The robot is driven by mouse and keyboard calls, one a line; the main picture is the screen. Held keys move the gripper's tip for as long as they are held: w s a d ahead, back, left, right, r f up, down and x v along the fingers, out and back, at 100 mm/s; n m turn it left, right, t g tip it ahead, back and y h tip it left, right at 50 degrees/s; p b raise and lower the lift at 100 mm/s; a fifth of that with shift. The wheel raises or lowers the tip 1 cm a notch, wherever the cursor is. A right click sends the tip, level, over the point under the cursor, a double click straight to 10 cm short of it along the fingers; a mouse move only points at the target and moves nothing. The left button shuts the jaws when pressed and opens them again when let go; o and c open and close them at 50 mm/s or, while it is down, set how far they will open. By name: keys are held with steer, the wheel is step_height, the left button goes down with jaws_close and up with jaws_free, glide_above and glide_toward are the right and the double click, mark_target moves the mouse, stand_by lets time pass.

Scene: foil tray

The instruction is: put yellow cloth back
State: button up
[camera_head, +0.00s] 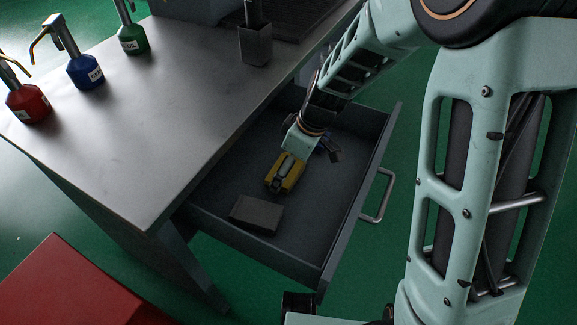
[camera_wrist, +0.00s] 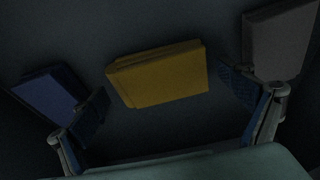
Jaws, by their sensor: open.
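The yellow cloth (camera_wrist: 158,76), a folded flat block, lies on the floor of the open drawer (camera_head: 310,262). In the head view the yellow cloth (camera_head: 293,180) is partly covered by my gripper. My gripper (camera_wrist: 163,92) is open above it. In the wrist view one finger is to the left of the cloth and the other to the right, both apart from it. Nothing is held. I cannot tell the exact height of the fingertips above the drawer floor.
A grey folded block (camera_head: 256,213) lies nearer the drawer's front left corner. A blue folded cloth (camera_wrist: 49,97) lies beyond the left finger. Drawer walls surround my gripper. The metal tabletop (camera_head: 150,130) overhangs at left, with red (camera_head: 27,103), blue (camera_head: 85,72) and green (camera_head: 133,40) bottles.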

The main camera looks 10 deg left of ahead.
steer(key=p+v, duration=0.3)
steer(key=v, duration=0.9)
steer(key=shift+r, duration=0.15)
